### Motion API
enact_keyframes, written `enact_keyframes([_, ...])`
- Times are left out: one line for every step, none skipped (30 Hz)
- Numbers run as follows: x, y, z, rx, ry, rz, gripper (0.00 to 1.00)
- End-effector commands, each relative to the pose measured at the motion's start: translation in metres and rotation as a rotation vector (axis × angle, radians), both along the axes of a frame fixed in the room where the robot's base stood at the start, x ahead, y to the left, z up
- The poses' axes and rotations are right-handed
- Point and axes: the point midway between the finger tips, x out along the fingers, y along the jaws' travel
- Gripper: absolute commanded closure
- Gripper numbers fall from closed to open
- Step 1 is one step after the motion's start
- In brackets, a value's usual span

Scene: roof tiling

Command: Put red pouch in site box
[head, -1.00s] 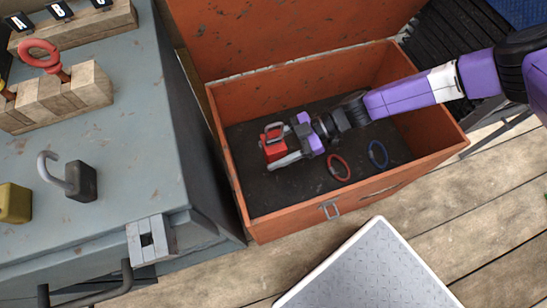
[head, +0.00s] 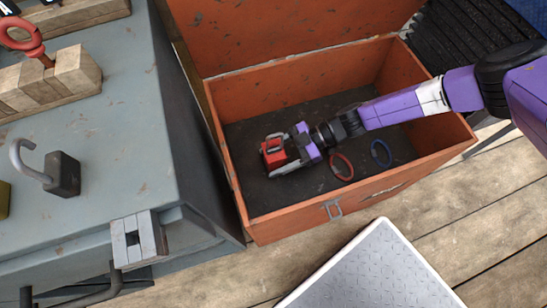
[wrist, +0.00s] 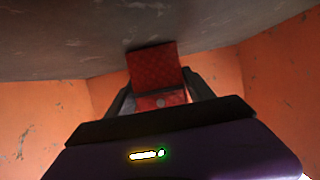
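The red pouch (head: 274,151) is inside the open orange site box (head: 330,207), over the left part of its dark floor. My gripper (head: 283,156) reaches into the box from the right and appears shut on the pouch. In the wrist view the pouch (wrist: 153,72) sits between the two dark fingers (wrist: 162,95), close to the box floor. I cannot tell whether the pouch touches the floor. The gripper hides part of it.
A red ring (head: 341,167) and a blue ring (head: 381,153) lie on the box floor. The grey bench (head: 110,130) on the left carries a padlock (head: 62,174) and wooden blocks (head: 75,70). A white-edged tread plate (head: 375,270) stands in front.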

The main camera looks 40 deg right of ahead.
Motion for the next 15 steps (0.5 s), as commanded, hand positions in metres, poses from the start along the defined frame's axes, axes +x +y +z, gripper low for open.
enact_keyframes([-0.0001,0.0001,0.0003,0.000,0.000,0.000,0.26])
enact_keyframes([-0.0001,0.0001,0.0003,0.000,0.000,0.000,0.22])
enact_keyframes([-0.0001,0.0001,0.0003,0.000,0.000,0.000,0.22])
enact_keyframes([-0.0001,0.0001,0.0003,0.000,0.000,0.000,0.22])
enact_keyframes([-0.0001,0.0001,0.0003,0.000,0.000,0.000,0.22])
enact_keyframes([-0.0001,0.0001,0.0003,0.000,0.000,0.000,0.22])
enact_keyframes([-0.0001,0.0001,0.0003,0.000,0.000,0.000,0.22])
enact_keyframes([-0.0001,0.0001,0.0003,0.000,0.000,0.000,0.22])
enact_keyframes([0.0000,0.0002,0.0004,0.000,0.000,0.000,0.22])
enact_keyframes([-0.0001,0.0001,0.0005,0.000,0.000,0.000,0.22])
enact_keyframes([-0.0001,0.0001,0.0010,0.000,0.000,0.000,0.22])
enact_keyframes([0.0000,0.0000,0.0027,0.000,0.000,0.000,0.22])
enact_keyframes([0.0000,-0.0005,0.0041,0.000,0.000,0.000,0.22])
enact_keyframes([-0.0006,-0.0029,0.0043,-0.001,0.000,-0.001,0.22])
enact_keyframes([-0.0016,-0.0065,0.0060,-0.001,0.000,-0.001,0.22])
